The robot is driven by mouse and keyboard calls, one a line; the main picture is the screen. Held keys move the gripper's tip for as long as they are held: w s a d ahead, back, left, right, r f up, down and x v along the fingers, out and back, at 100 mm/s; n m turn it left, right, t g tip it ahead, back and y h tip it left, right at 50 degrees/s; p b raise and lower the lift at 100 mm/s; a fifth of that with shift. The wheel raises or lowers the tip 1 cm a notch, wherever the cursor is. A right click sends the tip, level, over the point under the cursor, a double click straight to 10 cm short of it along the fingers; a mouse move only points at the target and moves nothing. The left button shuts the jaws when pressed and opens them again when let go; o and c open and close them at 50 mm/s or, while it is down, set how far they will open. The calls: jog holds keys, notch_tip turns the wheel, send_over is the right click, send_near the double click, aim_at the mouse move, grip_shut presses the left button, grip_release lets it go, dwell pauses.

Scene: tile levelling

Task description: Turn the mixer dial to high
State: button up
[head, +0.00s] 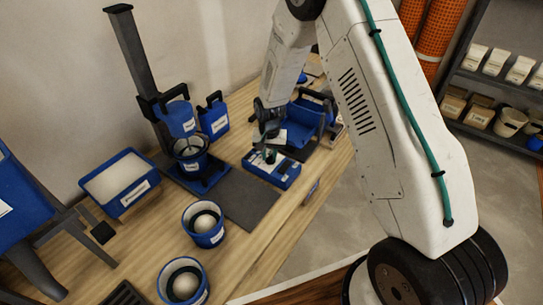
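A blue control box (285,178) with a pale label on its front lies on the wooden table. A small dark green part, which may be the dial, shows on its top, partly hidden by my gripper. Its setting cannot be read. My gripper (268,143) points down at the top of this box; I cannot tell whether it touches the dial or how far its fingers are apart. The mixer stand (133,50) rises to the left, with a blue mixer head (177,118) above a blue bucket (191,162).
Two blue buckets with pale balls in them, a nearer one (182,289) and a farther one (204,226), stand near the table's front. A blue tub of pale powder (120,182) sits at left. A grey mat (240,198) lies bare mid-table. A blue bin (309,120) stands behind my gripper.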

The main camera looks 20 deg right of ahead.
aim_at(270, 158)
jog(key=shift+o, duration=0.6)
jog(key=shift+s, duration=0.15)
notch_tip(270, 158, up, 8)
jog(key=shift+f, duration=0.15)
jog(key=s+d+r+n, duration=0.2)
jog(key=s+r, duration=1.3)
jog(key=s, duration=0.3)
jog(key=s+d+r+n+t, duration=0.1)
jog(key=s+d+r+n, duration=0.1)
jog(key=s+r, duration=1.3)
jog(key=s+n, duration=0.1)
jog(key=s, duration=0.3)
jog(key=shift+s+d+r, duration=0.15)
jog(key=shift+s+r, duration=0.05)
jog(key=shift+r, duration=0.15)
